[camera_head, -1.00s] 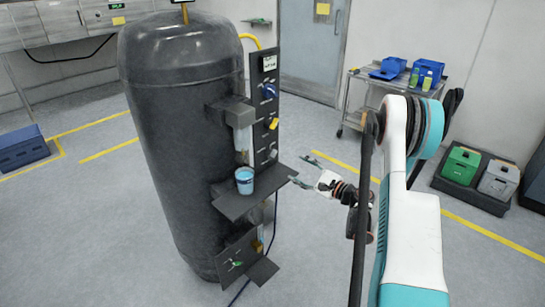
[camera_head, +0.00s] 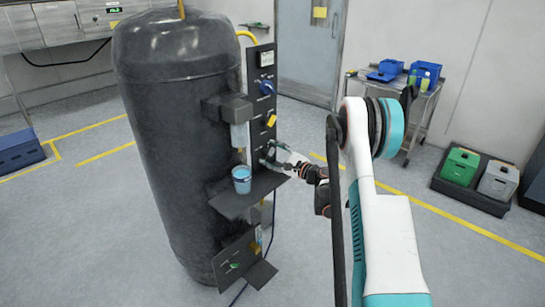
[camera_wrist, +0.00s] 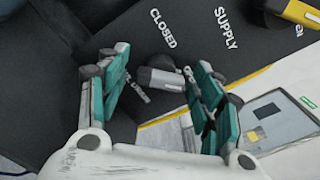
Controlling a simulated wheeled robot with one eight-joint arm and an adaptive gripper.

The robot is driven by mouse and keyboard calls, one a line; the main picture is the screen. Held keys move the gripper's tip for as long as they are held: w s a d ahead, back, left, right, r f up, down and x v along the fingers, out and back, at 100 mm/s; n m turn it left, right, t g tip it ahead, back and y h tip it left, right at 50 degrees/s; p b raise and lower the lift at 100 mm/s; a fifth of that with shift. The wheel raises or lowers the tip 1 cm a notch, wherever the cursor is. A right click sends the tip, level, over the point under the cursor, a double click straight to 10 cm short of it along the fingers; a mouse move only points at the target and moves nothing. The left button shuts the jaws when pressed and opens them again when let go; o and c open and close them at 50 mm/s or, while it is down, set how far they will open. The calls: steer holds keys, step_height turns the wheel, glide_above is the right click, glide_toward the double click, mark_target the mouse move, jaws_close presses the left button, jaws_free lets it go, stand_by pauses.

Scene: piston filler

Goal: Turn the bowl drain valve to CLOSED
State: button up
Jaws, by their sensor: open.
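The bowl drain valve has a grey handle (camera_wrist: 162,80) on the dark control panel (camera_head: 263,100). In the wrist view it lies between my gripper's (camera_wrist: 160,66) two teal fingers, which are spread apart with gaps on both sides. The word CLOSED is printed on the panel above the handle; the drain label beside it is partly hidden by the left finger. I cannot tell the handle's exact setting. In the head view, my gripper (camera_head: 275,154) is at the lower part of the panel and covers most of the drain handle.
A yellow supply handle (camera_wrist: 300,12) is close by at the wrist view's upper right. A blue knob (camera_head: 267,88) sits higher on the panel. A large dark tank (camera_head: 170,150) stands left of the panel.

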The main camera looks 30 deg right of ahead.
steer(key=c, duration=1.1)
steer(key=shift+n, duration=0.3)
steer(key=n, duration=1.3)
steer(key=shift+n, duration=2.1)
steer(key=shift+o, duration=0.2)
